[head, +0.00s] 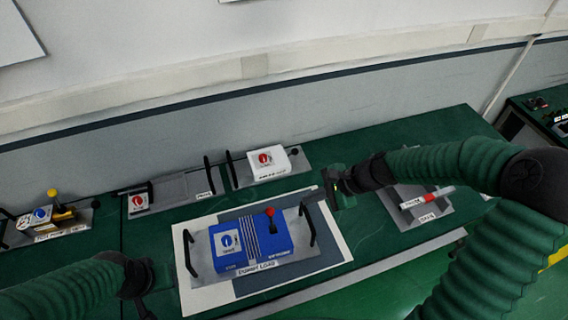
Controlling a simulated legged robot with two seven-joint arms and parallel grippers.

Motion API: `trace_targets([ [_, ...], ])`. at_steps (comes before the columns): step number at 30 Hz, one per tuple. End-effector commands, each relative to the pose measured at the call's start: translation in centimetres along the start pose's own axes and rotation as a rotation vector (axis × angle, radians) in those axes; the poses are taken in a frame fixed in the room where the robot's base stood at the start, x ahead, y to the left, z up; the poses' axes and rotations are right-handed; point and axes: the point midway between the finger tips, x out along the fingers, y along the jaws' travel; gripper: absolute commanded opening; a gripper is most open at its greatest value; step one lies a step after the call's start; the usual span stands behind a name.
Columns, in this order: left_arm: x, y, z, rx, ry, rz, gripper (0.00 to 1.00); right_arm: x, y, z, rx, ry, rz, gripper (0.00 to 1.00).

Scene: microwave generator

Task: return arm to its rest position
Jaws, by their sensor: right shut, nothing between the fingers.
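My right arm (440,165) is a ribbed green sleeve that enters from the right and reaches over the green bench. Its dark gripper (316,195) is shut and empty, just above and right of the blue unit, near that unit's right handle. I cannot tell whether it touches the handle. My left arm (60,292) enters at the lower left. Its dark gripper (147,303) is at the bottom edge, left of the white mat, and its fingers are too dark to read.
A blue unit (282,240) with a red-knobbed lever and dark handles sits on a white and grey mat (197,295). Behind it are a white box with a red dial (268,162) and a grey tray (185,187). A yellow-knobbed unit (45,220) stands far left.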

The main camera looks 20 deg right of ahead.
Motion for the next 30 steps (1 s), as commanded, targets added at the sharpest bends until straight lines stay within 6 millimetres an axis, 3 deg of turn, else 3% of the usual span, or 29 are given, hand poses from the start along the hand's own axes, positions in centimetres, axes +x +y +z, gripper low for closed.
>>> trace_targets([
  [2, 0.2, 0.0, 0.0, 0.0, 0.0, 0.0, 0.38, 0.1, 0.3, -0.1, -0.009, 0.003, 0.006, 0.0],
  [5, 1.8, 0.0, 0.4, 0.0, 0.0, 0.0, 0.38, 2.1, 2.9, -0.4, -0.118, 0.042, 0.077, 0.0],
  [10, 7.4, 0.0, 1.8, 0.001, 0.0, 0.0, 0.38, 6.5, 11.2, -2.3, -0.621, 0.189, 0.339, 0.0],
  [15, 12.0, 0.0, 2.9, 0.0, -0.001, 0.0, 0.38, 7.2, 15.7, -3.3, -1.165, 0.281, 0.522, 0.0],
  [21, 13.6, 0.0, 3.2, 0.0, 0.0, 0.0, 0.38, 6.8, 17.2, -3.0, -1.466, 0.297, 0.581, 0.0],
  [30, 13.3, 0.0, 3.1, 0.0, 0.0, 0.0, 0.38, 6.5, 17.1, -3.0, -1.482, 0.296, 0.584, 0.0],
])
